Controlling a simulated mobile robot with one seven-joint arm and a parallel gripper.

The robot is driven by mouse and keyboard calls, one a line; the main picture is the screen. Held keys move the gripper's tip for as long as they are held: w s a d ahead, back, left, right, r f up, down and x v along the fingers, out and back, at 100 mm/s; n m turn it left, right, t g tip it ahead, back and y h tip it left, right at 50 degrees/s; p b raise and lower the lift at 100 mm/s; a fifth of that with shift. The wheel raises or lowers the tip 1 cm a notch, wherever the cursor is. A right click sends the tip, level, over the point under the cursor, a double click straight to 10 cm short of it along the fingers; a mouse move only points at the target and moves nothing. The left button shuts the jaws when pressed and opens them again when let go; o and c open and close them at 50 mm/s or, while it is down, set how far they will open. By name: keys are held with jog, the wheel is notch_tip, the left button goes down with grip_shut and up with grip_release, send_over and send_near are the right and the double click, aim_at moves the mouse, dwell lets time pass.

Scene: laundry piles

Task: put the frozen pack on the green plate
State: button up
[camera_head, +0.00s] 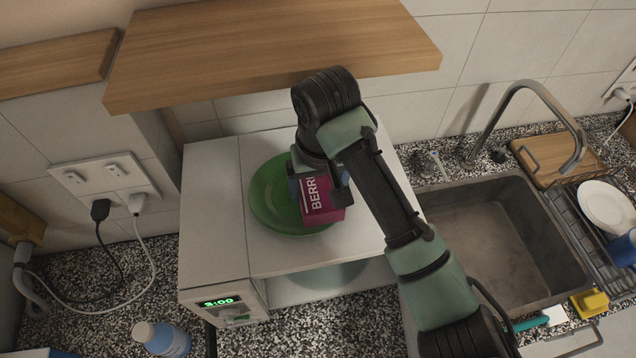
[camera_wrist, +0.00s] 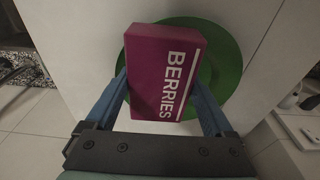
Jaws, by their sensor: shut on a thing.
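The frozen pack (camera_head: 321,199) is a magenta box with "BERRIES" printed in white. It also fills the middle of the wrist view (camera_wrist: 165,72). The green plate (camera_head: 268,200) lies on top of the white microwave; its rim shows around the pack in the wrist view (camera_wrist: 232,62). My gripper (camera_head: 318,186) is over the plate, and its blue fingers (camera_wrist: 163,98) are shut on the pack from both sides. The pack is over the plate; I cannot tell whether it touches it. My arm hides part of the plate's right side.
The white microwave (camera_head: 212,225) with a green clock display stands under a wooden shelf (camera_head: 270,50). A sink (camera_head: 490,240) with a tall faucet is at right, beside a dish rack (camera_head: 590,225). A bottle (camera_head: 160,338) stands on the counter at lower left.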

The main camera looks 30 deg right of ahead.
aim_at(320, 194)
jog(key=shift+f, duration=0.45)
jog(key=o, duration=1.4)
jog(key=shift+o, duration=0.2)
jog(key=shift+r, duration=0.1)
jog(key=shift+r, duration=0.75)
notch_tip(320, 194, up, 11)
jog(key=s+p, duration=0.1)
jog(key=shift+s+a, duration=0.25)
jog(key=shift+s, duration=0.1)
jog(key=shift+r, duration=0.1)
